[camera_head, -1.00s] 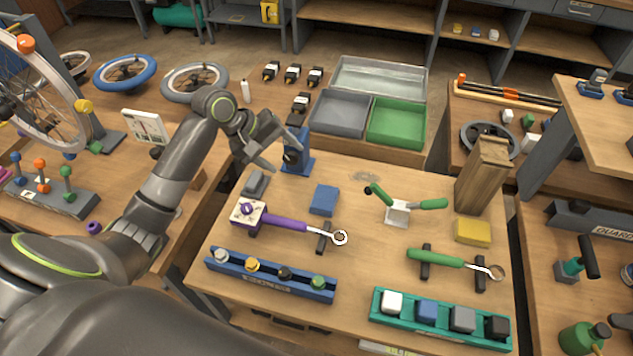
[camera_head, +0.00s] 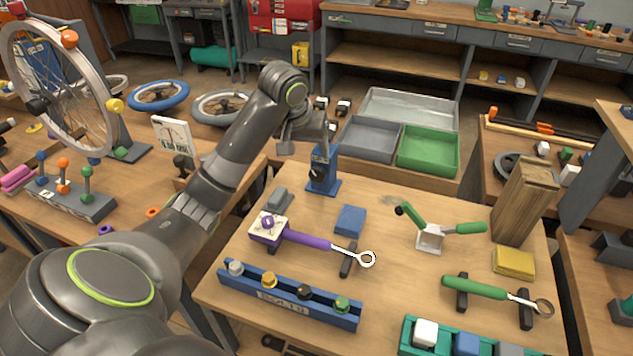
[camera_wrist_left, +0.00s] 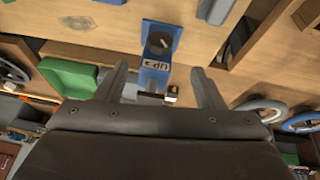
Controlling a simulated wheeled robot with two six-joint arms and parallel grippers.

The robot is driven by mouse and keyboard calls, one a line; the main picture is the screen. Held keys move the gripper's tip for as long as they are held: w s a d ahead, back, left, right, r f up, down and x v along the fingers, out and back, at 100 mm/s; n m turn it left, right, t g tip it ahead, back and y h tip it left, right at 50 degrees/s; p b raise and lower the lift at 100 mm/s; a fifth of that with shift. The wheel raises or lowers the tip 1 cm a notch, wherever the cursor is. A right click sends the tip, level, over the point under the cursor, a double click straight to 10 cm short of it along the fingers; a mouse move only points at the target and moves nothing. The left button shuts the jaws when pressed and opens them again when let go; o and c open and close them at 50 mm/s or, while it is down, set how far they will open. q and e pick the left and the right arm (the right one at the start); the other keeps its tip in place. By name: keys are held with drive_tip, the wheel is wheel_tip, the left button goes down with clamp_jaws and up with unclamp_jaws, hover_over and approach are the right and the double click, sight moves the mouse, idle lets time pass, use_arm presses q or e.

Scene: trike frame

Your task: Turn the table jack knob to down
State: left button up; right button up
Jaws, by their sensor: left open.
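The table jack (camera_head: 322,172) is a blue upright block on a blue base at the back left of the middle table. It has a dark round knob on its face. In the left wrist view the jack (camera_wrist_left: 153,78) shows between my fingers, with the round knob (camera_wrist_left: 160,42) beyond them and a small label that seems to read UP. My left gripper (camera_head: 309,141) is open and empty, just above the jack's top and pointing down; its two fingers also show in the left wrist view (camera_wrist_left: 161,78). I see no contact with the knob. My right gripper is out of view.
Grey bin (camera_head: 370,137) and green bin (camera_head: 428,151) stand behind the jack. A grey block (camera_head: 280,199), a blue block (camera_head: 350,219) and a purple-handled tool (camera_head: 308,240) lie in front. A green-handled clamp (camera_head: 430,237) and a wooden block (camera_head: 524,200) stand further right.

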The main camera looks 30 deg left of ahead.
sight(312, 173)
use_arm(q)
drive_tip(key=x, duration=1.1)
drive_tip(key=shift+f, duration=0.25)
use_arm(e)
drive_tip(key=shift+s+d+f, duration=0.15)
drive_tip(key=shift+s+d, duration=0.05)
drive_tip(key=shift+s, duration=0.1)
use_arm(q)
drive_tip(key=shift+c, duration=0.4)
